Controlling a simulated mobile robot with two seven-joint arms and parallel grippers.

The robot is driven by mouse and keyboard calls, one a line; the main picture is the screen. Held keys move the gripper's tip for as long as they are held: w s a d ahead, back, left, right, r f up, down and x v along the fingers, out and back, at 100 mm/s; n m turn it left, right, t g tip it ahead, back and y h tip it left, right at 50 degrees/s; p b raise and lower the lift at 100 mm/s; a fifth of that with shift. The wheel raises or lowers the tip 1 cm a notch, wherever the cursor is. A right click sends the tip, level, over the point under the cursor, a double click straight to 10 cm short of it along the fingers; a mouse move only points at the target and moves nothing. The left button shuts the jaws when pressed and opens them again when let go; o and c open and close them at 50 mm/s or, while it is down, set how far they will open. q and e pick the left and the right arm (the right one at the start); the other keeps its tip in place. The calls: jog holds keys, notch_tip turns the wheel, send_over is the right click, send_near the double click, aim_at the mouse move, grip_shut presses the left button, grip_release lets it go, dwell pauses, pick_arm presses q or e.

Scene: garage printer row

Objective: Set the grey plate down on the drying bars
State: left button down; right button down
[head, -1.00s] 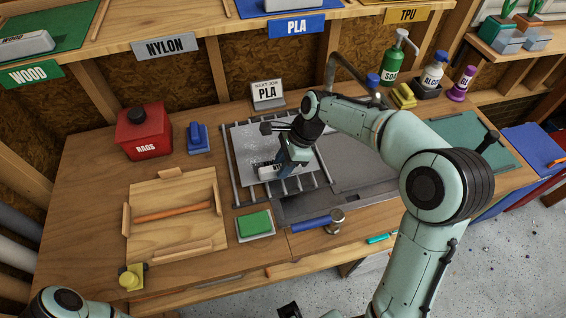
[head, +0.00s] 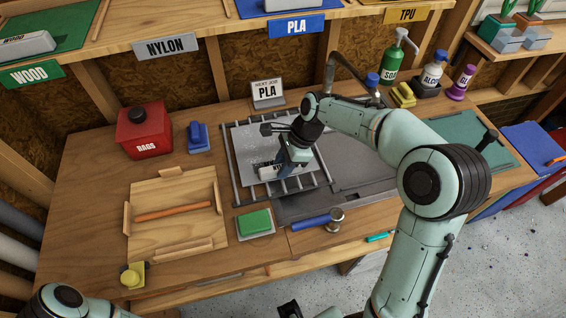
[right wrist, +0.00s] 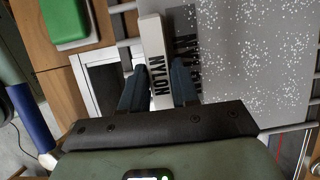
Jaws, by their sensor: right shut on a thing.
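The grey plate (head: 249,143), speckled with white drops, lies flat over the drying bars (head: 238,190), left of the sink. Whether it rests fully on them or hovers slightly cannot be told. Bar ends show at its left and front edges. In the right wrist view the plate (right wrist: 250,60) fills the upper right. My right gripper (head: 284,168) is at its front right part, shut on the plate's pale NYLON grip (right wrist: 156,50), which sits between both fingers in the right wrist view (right wrist: 158,88).
A PLA card (head: 267,93) stands behind. The faucet and soap bottle (head: 394,62) are back right.

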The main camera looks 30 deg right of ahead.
jog(key=c, duration=0.8)
grip_release()
jog(key=shift+r, duration=0.1)
pick_arm(q)
jog(key=shift+w+r+p, duration=0.35)
jog(key=shift+r+p, duration=0.15)
jog(key=shift+r, duration=0.1)
jog(key=shift+w+r+p, duration=0.3)
jog(key=shift+r+p, duration=0.15)
jog(key=shift+r, duration=0.15)
pick_arm(e)
jog(key=v, duration=1.3)
jog(key=shift+r, duration=0.1)
pick_arm(q)
jog(key=shift+s, duration=0.1)
pick_arm(e)
jog(key=shift+s, duration=0.1)
